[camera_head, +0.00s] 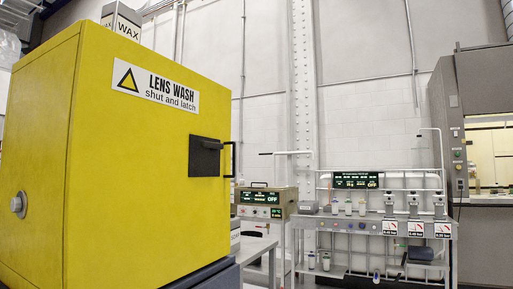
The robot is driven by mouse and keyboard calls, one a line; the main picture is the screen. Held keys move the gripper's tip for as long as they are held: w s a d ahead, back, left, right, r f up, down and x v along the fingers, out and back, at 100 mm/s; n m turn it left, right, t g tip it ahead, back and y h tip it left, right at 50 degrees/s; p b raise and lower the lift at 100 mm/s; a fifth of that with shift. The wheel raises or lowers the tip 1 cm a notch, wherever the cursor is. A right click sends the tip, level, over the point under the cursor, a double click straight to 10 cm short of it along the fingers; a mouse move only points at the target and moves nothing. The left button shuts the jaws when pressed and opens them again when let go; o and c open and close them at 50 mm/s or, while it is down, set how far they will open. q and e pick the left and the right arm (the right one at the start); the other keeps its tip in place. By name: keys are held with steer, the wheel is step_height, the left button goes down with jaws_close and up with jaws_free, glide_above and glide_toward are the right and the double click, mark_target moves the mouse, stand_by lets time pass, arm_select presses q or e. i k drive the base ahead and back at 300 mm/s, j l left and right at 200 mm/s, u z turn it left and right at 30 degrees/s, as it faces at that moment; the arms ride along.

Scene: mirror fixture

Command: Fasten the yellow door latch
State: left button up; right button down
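A large yellow cabinet (150,210) fills the left of the head view. Its label (157,88) reads "LENS WASH shut and latch". A black latch plate (205,157) with a short dark bar across it sits near the right edge of the labelled face. A black handle (233,160) stands out just past that edge. I cannot tell from here whether the latch is engaged or whether the door is fully closed. Neither of my grippers is in view.
A round grey knob (17,205) is on the cabinet's left face. A box marked "WAX" (122,22) shows behind its top. To the right are an instrument box (266,201), a grey bench (375,225) with bottles and displays, and a grey hood (475,110).

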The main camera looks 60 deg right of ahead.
mark_target(214, 146)
steer(key=z, duration=1.5)
steer(key=i+l+z, duration=0.15)
